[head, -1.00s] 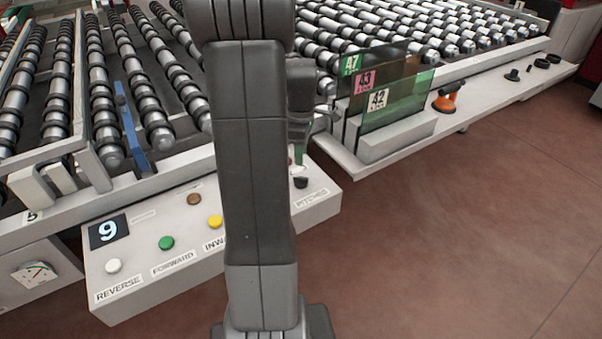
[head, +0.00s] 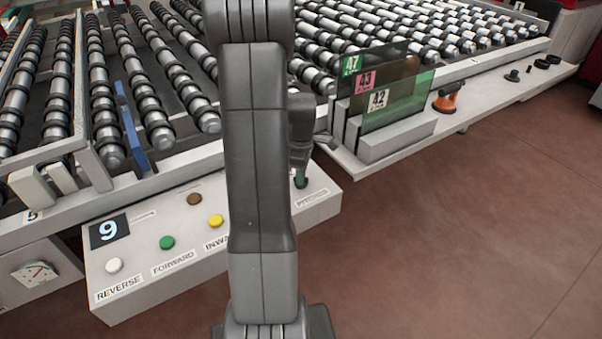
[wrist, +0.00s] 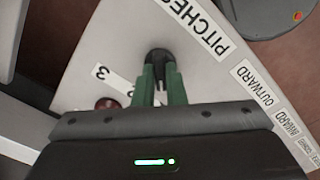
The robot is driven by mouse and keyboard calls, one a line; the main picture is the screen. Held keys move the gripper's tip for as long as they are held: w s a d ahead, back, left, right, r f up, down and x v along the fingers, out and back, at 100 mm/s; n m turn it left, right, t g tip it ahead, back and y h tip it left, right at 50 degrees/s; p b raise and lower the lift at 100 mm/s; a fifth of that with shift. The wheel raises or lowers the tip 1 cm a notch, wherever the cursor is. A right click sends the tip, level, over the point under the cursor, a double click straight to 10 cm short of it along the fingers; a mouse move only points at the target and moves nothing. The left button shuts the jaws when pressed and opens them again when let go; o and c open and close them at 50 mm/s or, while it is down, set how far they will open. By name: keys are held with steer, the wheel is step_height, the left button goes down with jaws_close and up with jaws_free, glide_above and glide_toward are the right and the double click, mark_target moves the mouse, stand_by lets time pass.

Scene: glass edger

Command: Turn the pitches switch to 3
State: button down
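The pitches switch is a small black knob (wrist: 160,56) on the grey control box, near the printed word PITCHES (wrist: 200,27). A label 3 (wrist: 103,73) lies left of it in the wrist view, with another label partly hidden by my gripper. My gripper (wrist: 160,70) has two green fingers pointing down at the knob, one on each side of its near part. A narrow gap shows between them; whether they press on the knob is unclear. In the head view, my gripper (head: 300,180) covers the knob. The knob's pointing direction is hidden.
Labelled glass panes (head: 397,102) stand in a rack to the right. Rollers lie behind. Red floor is clear at the right.

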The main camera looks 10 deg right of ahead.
steer(key=shift+m, duration=0.3)
steer(key=m, duration=0.4)
steer(key=shift+b, duration=0.35)
steer(key=m, duration=0.9)
steer(key=shift+b, duration=0.3)
steer(key=shift+m, duration=2.1)
steer(key=c, duration=1.5)
jaws_free()
steer(key=shift+r, duration=0.1)
